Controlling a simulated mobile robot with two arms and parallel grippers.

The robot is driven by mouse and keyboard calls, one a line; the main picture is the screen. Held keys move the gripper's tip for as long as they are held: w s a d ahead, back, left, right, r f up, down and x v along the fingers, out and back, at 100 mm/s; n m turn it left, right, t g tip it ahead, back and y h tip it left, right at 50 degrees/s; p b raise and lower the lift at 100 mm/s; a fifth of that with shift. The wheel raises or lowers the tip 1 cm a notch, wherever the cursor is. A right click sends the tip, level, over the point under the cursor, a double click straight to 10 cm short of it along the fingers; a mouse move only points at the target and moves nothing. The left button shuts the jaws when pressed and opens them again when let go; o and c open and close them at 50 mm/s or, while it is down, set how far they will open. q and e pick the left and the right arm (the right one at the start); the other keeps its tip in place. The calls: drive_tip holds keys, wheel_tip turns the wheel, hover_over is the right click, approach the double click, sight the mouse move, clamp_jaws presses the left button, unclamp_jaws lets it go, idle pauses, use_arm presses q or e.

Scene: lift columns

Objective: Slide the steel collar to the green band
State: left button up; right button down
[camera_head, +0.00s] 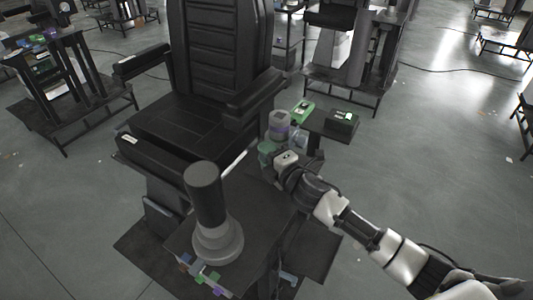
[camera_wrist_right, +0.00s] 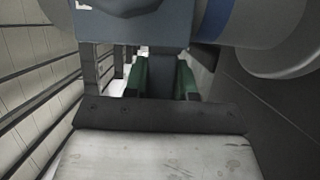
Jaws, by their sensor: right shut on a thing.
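My right gripper (camera_head: 268,152) reaches in from the right in the head view, beside a short grey upright cylinder (camera_head: 280,121) with a purple band. In the right wrist view my right gripper (camera_wrist_right: 163,75) has dark green fingers shut on a blue-grey block (camera_wrist_right: 150,27), apparently part of the steel collar. The block adjoins a large grey cylinder (camera_wrist_right: 278,22) with a blue band. The collar's full outline is hidden by the gripper and the cropping. I cannot clearly make out a green band on the cylinder. My left gripper is not in view.
A dark post (camera_head: 205,190) with a flared grey base (camera_head: 218,241) stands on a dark table, near the small coloured blocks (camera_head: 208,279). A black armchair (camera_head: 220,60) stands behind. A green item (camera_head: 302,111) and a dark box (camera_head: 342,122) lie beyond my gripper.

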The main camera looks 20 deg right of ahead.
drive_tip(key=c, duration=0.9)
unclamp_jaws()
drive_tip(key=b+v, duration=0.2)
drive_tip(key=v, duration=0.9)
drive_tip(key=shift+w, duration=0.1)
